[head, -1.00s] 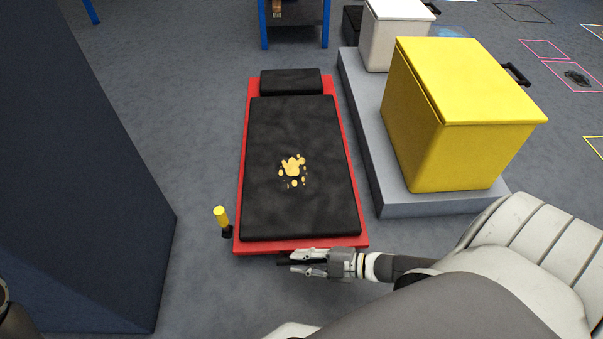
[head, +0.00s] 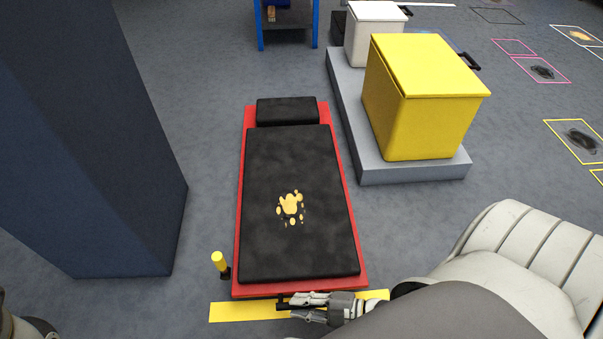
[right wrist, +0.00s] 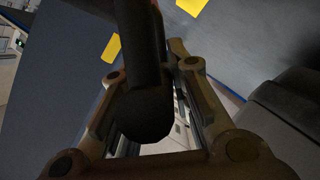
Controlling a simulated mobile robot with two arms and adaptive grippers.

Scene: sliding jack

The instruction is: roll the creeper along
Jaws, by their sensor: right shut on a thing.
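The creeper is a red board (head: 240,210) with a black pad (head: 295,250), a separate black headrest (head: 287,111) at its far end and a yellow splotch on the pad. It lies on the floor ahead of me. My right gripper (head: 297,306) is at the near end, shut on a dark bar (head: 282,301) at the creeper's near edge. In the right wrist view the dark bar (right wrist: 140,55) runs between the fingers. A yellow-topped post (head: 218,261) stands at the near left corner. My left gripper is not in view.
A yellow floor strip (head: 240,312) crosses beneath the creeper's near end. A dark blue column (head: 130,200) stands left. A grey platform (head: 400,176) with yellow (head: 415,120) and white boxes (head: 375,35) is right. A blue-legged table (head: 316,30) is far ahead.

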